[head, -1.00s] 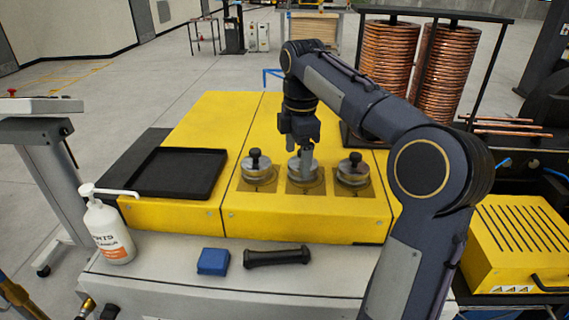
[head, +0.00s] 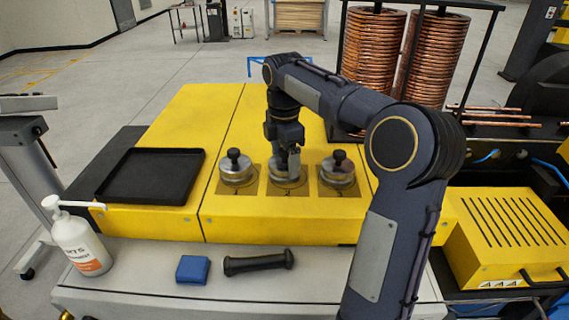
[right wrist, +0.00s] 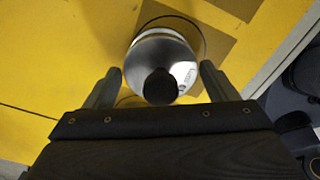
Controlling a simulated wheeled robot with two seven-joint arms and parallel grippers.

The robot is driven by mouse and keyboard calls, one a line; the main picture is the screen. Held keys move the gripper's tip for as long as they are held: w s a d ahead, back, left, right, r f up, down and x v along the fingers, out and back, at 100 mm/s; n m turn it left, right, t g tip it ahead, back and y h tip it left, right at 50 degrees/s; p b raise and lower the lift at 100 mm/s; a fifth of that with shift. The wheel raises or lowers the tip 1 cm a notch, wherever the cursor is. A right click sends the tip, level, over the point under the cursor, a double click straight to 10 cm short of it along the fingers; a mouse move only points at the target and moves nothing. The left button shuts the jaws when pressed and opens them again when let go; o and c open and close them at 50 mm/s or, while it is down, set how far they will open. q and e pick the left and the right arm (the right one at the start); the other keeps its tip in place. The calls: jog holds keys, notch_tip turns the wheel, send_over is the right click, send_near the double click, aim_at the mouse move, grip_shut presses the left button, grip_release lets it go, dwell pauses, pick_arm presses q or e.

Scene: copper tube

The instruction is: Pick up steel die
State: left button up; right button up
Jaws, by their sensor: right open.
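Three steel dies with black knobs sit in a row on the yellow machine top: the left steel die (head: 236,172), the middle steel die (head: 283,175) and the right steel die (head: 338,172). My right gripper (head: 288,165) is at the middle die and partly hides it in the head view. In the right wrist view my right gripper (right wrist: 161,72) is open, with one finger on each side of the die (right wrist: 165,50) and its black knob (right wrist: 160,88). I cannot tell whether the fingers touch it. My left gripper is not in view.
A black tray (head: 150,197) lies left of the dies. A white pump bottle (head: 78,243), a blue block (head: 193,269) and a black handle-like bar (head: 258,262) are on the front ledge. Copper coils (head: 372,60) stand behind. A yellow slotted box (head: 505,235) is at right.

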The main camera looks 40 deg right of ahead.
jog(key=shift+f, duration=1.2)
jog(key=c, duration=1.1)
jog(key=shift+r, duration=0.1)
jog(key=shift+c, duration=1.2)
